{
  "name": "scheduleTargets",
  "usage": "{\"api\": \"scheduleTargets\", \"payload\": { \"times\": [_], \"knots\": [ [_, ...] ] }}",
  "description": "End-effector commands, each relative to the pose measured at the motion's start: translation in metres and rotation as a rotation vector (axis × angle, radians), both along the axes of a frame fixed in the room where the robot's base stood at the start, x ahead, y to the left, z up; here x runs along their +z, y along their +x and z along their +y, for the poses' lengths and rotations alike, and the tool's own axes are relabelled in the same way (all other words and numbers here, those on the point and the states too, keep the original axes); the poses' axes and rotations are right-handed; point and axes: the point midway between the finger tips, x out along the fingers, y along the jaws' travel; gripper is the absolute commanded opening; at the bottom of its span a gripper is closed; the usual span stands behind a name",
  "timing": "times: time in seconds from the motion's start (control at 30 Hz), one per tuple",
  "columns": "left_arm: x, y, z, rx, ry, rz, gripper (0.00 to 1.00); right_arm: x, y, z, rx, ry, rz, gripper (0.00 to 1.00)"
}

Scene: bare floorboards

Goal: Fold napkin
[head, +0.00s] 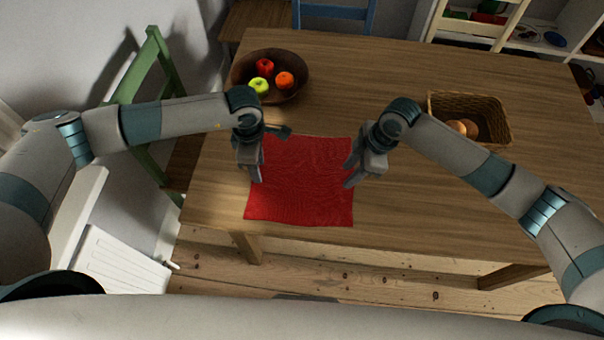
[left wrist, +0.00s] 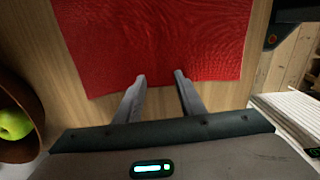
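A red napkin (head: 300,190) lies flat and spread out on the wooden table, near its front edge. It also fills the upper part of the left wrist view (left wrist: 150,40). My left gripper (head: 257,180) is over the napkin's left edge in the head view. In the left wrist view its two fingers (left wrist: 160,80) are apart with nothing between them, at the napkin's edge. My right gripper (head: 349,178) is at the napkin's right edge, with its fingers pointing down; its fingers look apart and empty. Whether either gripper touches the cloth cannot be told.
A wooden bowl (head: 293,95) with apples and an orange fruit stands at the back left. A wicker basket (head: 487,105) with brown round items stands at the right. A green chair (head: 165,70) is left of the table. The table's middle behind the napkin is clear.

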Motion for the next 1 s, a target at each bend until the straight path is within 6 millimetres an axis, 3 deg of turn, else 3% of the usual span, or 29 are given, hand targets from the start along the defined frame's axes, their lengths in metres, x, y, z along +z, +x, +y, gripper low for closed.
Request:
{"api": "scheduleTargets", "payload": {
  "times": [0.4, 0.7, 1.0],
  "knots": [
    [-0.0032, 0.0001, 0.0001, 0.001, 0.000, 0.000, 0.36, -0.0031, 0.0000, 0.0001, 0.000, 0.000, 0.000, 0.36],
    [-0.0024, 0.0000, 0.0002, 0.001, 0.000, 0.000, 0.01, -0.0024, -0.0002, 0.0000, 0.000, 0.000, 0.001, 0.01],
    [-0.0025, -0.0001, 0.0003, 0.001, 0.000, 0.001, 0.00, -0.0026, -0.0003, -0.0002, -0.001, -0.001, 0.001, 0.00]
  ]
}}
